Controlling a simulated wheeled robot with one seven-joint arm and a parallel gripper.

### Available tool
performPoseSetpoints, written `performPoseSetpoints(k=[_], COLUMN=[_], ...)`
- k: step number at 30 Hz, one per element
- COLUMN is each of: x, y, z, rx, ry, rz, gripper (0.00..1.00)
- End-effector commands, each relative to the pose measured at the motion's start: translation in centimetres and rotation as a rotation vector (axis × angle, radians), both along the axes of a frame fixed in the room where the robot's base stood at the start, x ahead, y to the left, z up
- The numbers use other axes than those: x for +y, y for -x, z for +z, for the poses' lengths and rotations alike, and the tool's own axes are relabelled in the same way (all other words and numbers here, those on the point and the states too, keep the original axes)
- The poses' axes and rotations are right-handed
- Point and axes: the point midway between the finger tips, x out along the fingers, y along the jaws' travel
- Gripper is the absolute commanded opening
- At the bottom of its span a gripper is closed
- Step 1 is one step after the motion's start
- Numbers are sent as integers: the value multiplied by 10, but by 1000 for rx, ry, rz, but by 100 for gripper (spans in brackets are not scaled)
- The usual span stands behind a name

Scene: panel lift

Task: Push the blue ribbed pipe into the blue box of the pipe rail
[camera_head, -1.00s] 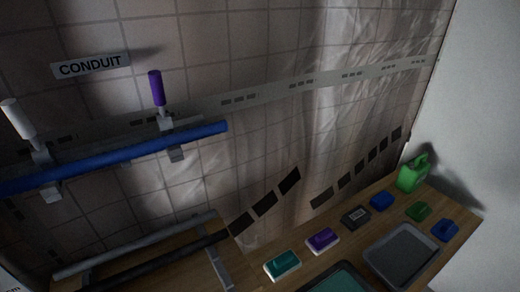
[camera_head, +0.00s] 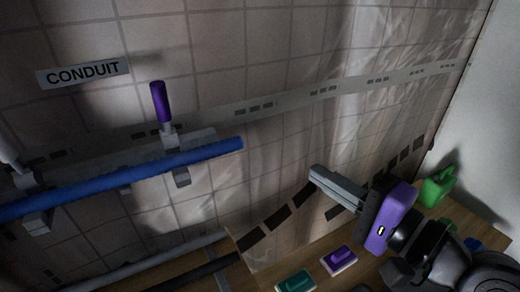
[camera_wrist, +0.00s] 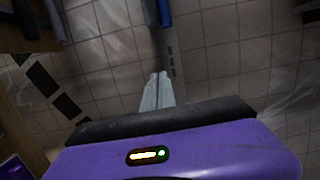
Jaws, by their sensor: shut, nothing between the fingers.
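The blue ribbed pipe (camera_head: 120,178) runs along the rail on the tiled wall, from the left edge to a free right end. It lies in brackets below a purple-handled clamp (camera_head: 160,102) and a white-handled clamp (camera_head: 8,150). My gripper (camera_head: 312,174) is shut and empty, its fingers pointing left, right of the pipe's free end and apart from it. In the wrist view its fingertips (camera_wrist: 158,77) are together, and a blue piece, apparently the pipe's end (camera_wrist: 164,12), shows beyond them at the top. I cannot make out a blue box of the rail.
A CONDUIT sign (camera_head: 84,73) hangs above the rail. Below, a wooden bench holds grey and dark pipes, a teal block (camera_head: 295,281), a purple block (camera_head: 339,260) and a green jug (camera_head: 438,186). The wall space between pipe end and gripper looks clear.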

Motion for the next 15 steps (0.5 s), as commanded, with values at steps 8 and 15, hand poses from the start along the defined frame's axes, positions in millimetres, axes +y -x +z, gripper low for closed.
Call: performPoseSetpoints(k=[8, 15], x=[15, 46], y=[-5, -32], z=[20, 20], rx=[5, 5], ry=[-20, -18], rz=[54, 54], gripper=[0, 0])
